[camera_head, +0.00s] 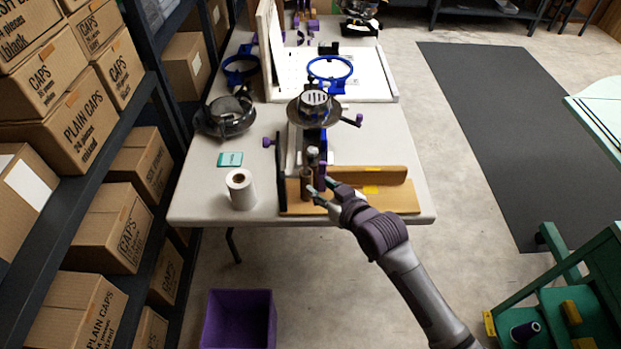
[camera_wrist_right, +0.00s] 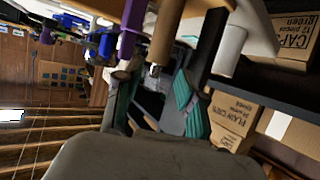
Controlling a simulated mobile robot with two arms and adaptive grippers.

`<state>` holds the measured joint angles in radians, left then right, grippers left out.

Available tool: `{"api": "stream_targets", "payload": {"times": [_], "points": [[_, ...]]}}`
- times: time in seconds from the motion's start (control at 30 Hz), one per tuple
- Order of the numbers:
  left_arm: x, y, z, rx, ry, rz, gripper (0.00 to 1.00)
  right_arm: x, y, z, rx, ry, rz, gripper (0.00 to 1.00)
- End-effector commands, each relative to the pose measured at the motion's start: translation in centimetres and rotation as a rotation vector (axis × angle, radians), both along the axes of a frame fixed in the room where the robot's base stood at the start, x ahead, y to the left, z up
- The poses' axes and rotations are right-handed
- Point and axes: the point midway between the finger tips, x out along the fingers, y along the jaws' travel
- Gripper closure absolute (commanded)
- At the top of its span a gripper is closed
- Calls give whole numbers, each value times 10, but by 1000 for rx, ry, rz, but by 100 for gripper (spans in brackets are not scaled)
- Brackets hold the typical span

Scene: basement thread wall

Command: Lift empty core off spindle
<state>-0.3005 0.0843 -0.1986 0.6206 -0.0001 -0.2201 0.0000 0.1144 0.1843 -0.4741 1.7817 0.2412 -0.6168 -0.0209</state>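The brown core (camera_head: 305,187) stands upright at the front of the machine, at the left end of the wooden board (camera_head: 350,196). The right wrist view shows the brown tube (camera_wrist_right: 167,30), with a small metallic tip, probably the spindle (camera_wrist_right: 155,70), at its end. My right gripper (camera_head: 316,187) reaches in from the lower right, with its fingertips close to the core. In the wrist view its two teal-padded fingers (camera_wrist_right: 158,85) are spread apart with the tube end between or just beyond them. I cannot tell whether they touch it. My left gripper is out of view.
A purple bin (camera_head: 238,320) is on the floor, a green cart (camera_head: 560,310) at right. Shelves of boxes line the left.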

Motion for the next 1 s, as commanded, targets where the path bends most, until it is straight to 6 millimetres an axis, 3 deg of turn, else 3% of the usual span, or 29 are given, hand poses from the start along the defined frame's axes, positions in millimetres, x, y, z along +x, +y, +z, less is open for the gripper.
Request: {"api": "stream_targets", "payload": {"times": [0.2,0.4,0.87,1.0], "points": [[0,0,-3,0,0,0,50,35,20,-17,0,0,0,60],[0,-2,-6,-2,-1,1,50,57,33,-27,1,0,0,60],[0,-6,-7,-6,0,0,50,65,38,-32,0,0,0,60],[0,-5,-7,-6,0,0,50,65,38,-32,0,0,0,84]]}}
